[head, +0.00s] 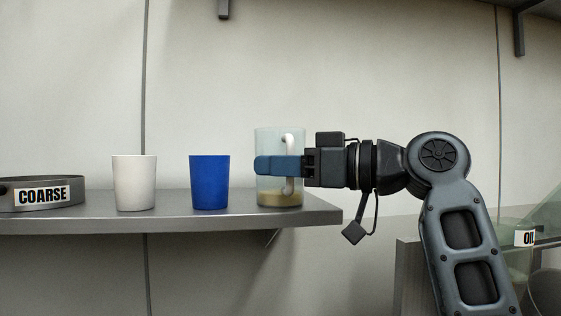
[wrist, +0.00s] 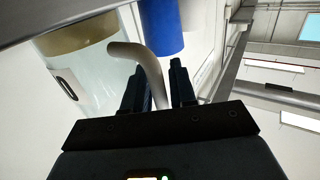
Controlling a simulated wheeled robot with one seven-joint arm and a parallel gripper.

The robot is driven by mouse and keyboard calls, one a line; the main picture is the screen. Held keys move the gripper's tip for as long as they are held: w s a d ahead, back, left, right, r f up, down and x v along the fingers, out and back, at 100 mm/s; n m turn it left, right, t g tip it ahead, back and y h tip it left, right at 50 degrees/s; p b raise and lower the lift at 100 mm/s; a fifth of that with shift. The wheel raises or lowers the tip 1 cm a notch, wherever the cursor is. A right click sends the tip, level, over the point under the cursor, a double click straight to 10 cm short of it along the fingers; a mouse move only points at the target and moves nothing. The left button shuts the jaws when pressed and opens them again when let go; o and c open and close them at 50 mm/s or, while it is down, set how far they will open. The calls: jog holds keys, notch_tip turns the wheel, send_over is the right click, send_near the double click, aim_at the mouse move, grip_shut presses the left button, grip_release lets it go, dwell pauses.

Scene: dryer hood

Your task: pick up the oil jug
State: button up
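The oil jug (head: 280,198) is clear, with a pale handle and a shallow layer of yellowish oil at its bottom. It stands upright at the right end of the grey shelf in the head view. My gripper (head: 277,165) reaches in from the right at mid-height, its blue finger covering the middle of the handle. In the wrist view the jug (wrist: 85,70) is at upper left, its label partly seen.
A blue cup (head: 209,182) and a white cup (head: 134,183) stand left of the jug on the shelf (head: 170,219). A dark container labelled COARSE (head: 42,193) is at far left. An OIL label (head: 525,238) shows at lower right, behind my arm.

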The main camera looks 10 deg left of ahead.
aim_at(286, 134)
jog(key=shift+c, duration=0.3)
grip_shut()
jog(key=shift+r, duration=0.1)
jog(key=r, duration=0.2)
jog(key=d+r+b, duration=0.1)
jog(key=r, duration=0.1)
jog(key=shift+d+r, duration=0.1)
jog(key=shift+r, duration=0.1)
jog(key=s+d+r+b, duration=0.1)
jog(key=d+r+b, duration=0.1)
jog(key=d+r, duration=0.4)
jog(key=d, duration=0.4)
jog(key=shift+d+r, duration=0.2)
jog(key=shift+d, duration=0.05)
